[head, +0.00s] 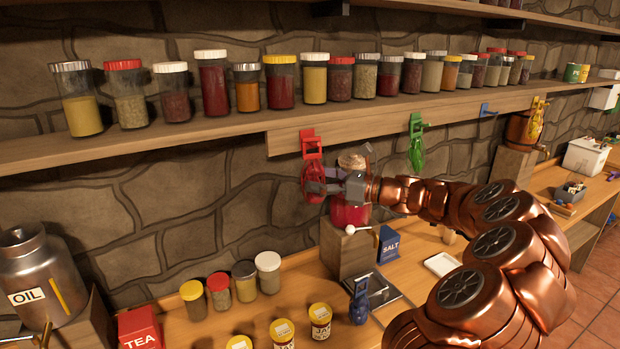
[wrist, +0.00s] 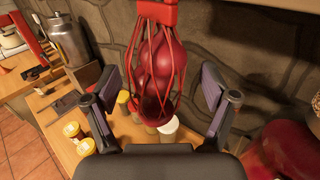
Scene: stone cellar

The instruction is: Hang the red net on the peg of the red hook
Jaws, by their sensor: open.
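The red hook (head: 311,138) is fixed to the wooden board under the spice shelf, and its lower part shows at the top of the wrist view (wrist: 158,13). The red net (head: 313,187), holding dark red round things, hangs upright directly below the hook. In the wrist view the net (wrist: 158,62) fills the upper middle; its top meets the red hook, but the loop on the peg is not clearly visible. My gripper (wrist: 160,88) is open, with one finger on each side of the net and clear gaps between. In the head view my gripper (head: 328,182) partly covers the net.
A green net (head: 416,152) and a yellow net (head: 537,122) hang farther right; a blue hook (head: 488,110) is bare. A blue net (head: 358,303) stands on the counter. A red jar (head: 350,214) stands close beside my gripper. Spice jars (head: 245,282) stand below.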

